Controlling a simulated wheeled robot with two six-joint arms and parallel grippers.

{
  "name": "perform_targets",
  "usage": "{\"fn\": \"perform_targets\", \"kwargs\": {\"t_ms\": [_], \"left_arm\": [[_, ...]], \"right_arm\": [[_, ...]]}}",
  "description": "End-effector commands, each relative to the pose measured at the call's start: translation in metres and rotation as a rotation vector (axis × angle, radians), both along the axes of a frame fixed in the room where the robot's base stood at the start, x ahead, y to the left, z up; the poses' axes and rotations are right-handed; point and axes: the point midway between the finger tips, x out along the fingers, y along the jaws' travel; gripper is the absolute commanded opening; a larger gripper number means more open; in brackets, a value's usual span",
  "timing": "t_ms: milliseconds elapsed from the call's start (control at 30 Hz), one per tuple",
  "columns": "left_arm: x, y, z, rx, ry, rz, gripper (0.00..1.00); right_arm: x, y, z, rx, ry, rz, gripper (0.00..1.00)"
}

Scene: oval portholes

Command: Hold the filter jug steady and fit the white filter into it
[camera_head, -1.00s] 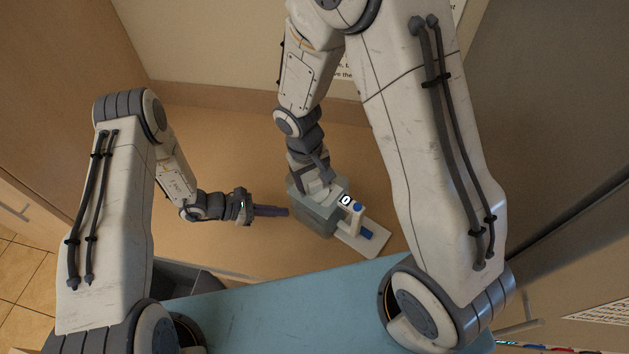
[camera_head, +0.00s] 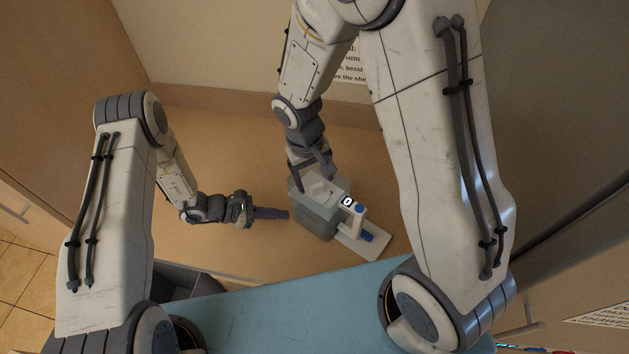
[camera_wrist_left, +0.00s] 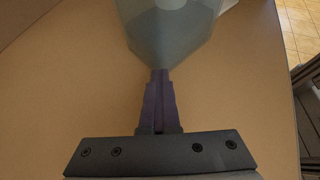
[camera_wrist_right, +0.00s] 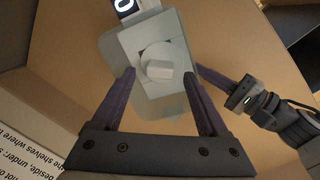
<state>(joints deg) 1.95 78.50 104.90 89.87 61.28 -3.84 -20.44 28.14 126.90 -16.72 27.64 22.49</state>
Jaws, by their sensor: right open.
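The filter jug (camera_head: 317,222) is a grey-blue translucent box standing on the brown counter. The white filter (camera_head: 318,189), with a round raised grip, sits in the jug's top; how deep it is seated I cannot tell. It also shows in the right wrist view (camera_wrist_right: 157,62). My right gripper (camera_head: 313,184) is open above the jug, its fingers on either side of the filter and apart from its grip. My left gripper (camera_head: 287,214) is shut, with nothing visible between its fingers. Its tips point at the jug's wall in the left wrist view (camera_wrist_left: 160,72), touching or very close.
A white upright part (camera_head: 353,216) with a "0" display and blue pieces stands at the jug's right side, over a pale flat plate (camera_head: 376,243). The brown counter (camera_head: 235,160) is clear behind and left of the jug. A printed notice (camera_head: 350,68) is on the back wall.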

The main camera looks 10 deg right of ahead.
Motion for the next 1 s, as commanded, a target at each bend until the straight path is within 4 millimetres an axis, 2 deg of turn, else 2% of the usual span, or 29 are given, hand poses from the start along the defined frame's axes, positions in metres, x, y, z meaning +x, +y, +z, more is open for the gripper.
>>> {"fn": "perform_targets", "kwargs": {"t_ms": [400, 767, 867, 1000], "left_arm": [[0.0, 0.0, 0.0, 0.0, 0.0, 0.001, 0.0], [0.0, 0.0, 0.0, 0.0, 0.0, 0.001, 0.0], [0.0, 0.0, 0.0, 0.0, 0.0, 0.001, 0.32], [0.0, 0.0, 0.0, 0.0, 0.0, 0.001, 0.32]], "right_arm": [[0.001, 0.0, 0.026, 0.001, -0.003, -0.001, 0.79], [0.0, 0.0, 0.029, 0.0, 0.0, 0.0, 0.79], [0.0, 0.0, 0.029, 0.0, 0.0, 0.0, 0.79], [0.0, 0.0, 0.029, 0.0, 0.0, 0.0, 0.79]]}}
